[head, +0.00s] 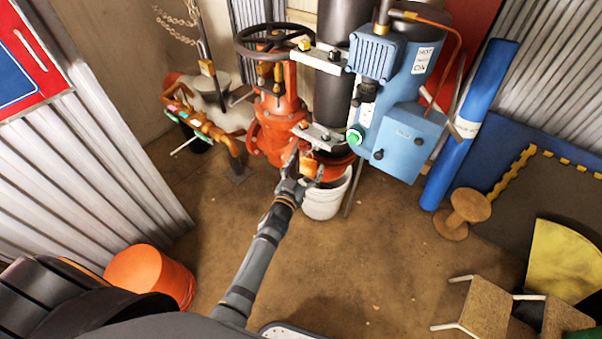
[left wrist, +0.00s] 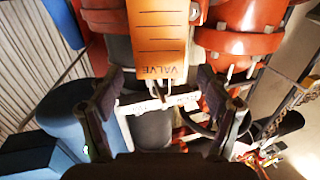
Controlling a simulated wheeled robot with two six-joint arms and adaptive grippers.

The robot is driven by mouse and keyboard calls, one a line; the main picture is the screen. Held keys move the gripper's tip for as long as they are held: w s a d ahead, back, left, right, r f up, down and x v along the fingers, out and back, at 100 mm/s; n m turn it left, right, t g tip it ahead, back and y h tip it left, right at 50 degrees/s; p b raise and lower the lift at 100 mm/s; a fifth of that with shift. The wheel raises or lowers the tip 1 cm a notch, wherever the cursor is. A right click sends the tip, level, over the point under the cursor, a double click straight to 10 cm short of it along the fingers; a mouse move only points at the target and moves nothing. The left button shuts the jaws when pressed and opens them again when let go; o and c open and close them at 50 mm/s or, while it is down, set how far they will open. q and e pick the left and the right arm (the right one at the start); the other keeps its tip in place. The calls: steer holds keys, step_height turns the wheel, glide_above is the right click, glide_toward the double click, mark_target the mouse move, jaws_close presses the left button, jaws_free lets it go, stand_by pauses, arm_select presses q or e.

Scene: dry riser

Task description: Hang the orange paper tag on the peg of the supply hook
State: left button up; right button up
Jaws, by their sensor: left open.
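The orange paper tag (left wrist: 158,40) shows in the left wrist view, with the word VALVE upside down on it. In the head view the tag (head: 309,168) is a small orange patch below the lower white bracket (head: 318,136). A small metal hook or loop (left wrist: 158,92) shows at the tag's lettered end; I cannot tell whether the tag hangs on it. My left gripper (head: 305,170) is at the tag; in the left wrist view its fingers (left wrist: 160,92) stand apart on both sides of that end, with gaps. The supply hook's peg is not clearly distinguishable. My right gripper is out of view.
A red valve (head: 275,125) with a dark handwheel (head: 274,40) stands left of the bracket, and a blue unit (head: 405,135) stands right. A white bucket (head: 322,203) is below. An orange bucket (head: 152,273) stands left on the floor. Stools (head: 485,305) are at lower right.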

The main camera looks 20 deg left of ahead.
arm_select(q)
steer(key=s+a, duration=0.1)
steer(key=s, duration=1)
steer(key=shift+s, duration=0.2)
